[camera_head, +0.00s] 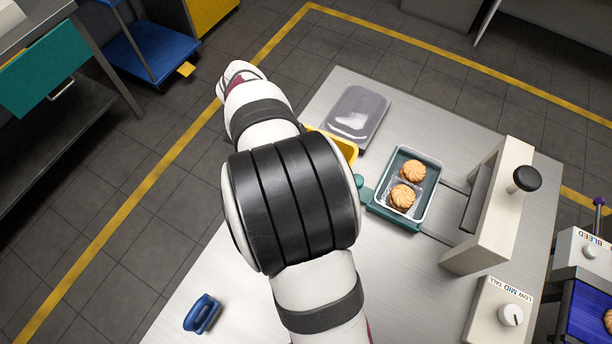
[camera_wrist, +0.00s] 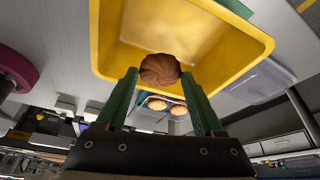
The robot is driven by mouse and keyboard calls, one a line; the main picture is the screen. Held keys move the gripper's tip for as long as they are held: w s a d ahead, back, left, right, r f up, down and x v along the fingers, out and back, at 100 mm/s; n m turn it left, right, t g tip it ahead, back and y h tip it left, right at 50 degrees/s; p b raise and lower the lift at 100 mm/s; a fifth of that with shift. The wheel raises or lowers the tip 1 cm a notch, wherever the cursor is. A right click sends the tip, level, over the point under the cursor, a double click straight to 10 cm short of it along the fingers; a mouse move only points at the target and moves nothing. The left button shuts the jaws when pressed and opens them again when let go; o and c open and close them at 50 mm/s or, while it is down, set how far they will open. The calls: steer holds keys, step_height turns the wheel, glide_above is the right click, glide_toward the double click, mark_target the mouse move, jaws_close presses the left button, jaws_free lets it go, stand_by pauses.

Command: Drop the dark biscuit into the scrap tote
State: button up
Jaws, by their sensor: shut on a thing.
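The brown, round, ridged biscuit (camera_wrist: 160,68) is held between the green fingertips of my gripper (camera_wrist: 159,76) in the wrist view. My gripper is shut on it. The yellow scrap tote (camera_wrist: 225,45) lies behind the biscuit in that view. The biscuit appears against the tote's open inside, close to one rim; its height above the tote is hard to tell. In the head view only a corner of the yellow tote (camera_head: 346,148) shows beside my arm. My arm hides the rest of the tote, the gripper and the held biscuit there.
A teal-edged tray (camera_head: 432,180) holds two lighter biscuits (camera_head: 408,184) in a clear insert. A clear plastic tray (camera_head: 358,116) lies behind it. A cream press frame (camera_head: 497,205) stands at the right. A blue handled object (camera_head: 202,314) lies near the front table edge.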

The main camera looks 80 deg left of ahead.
steer(key=shift+f, duration=0.35)
steer(key=o, duration=0.8)
steer(key=shift+r, duration=0.1)
steer(key=v, duration=1.5)
steer(key=shift+s+r, duration=0.1)
steer(key=shift+r, duration=0.2)
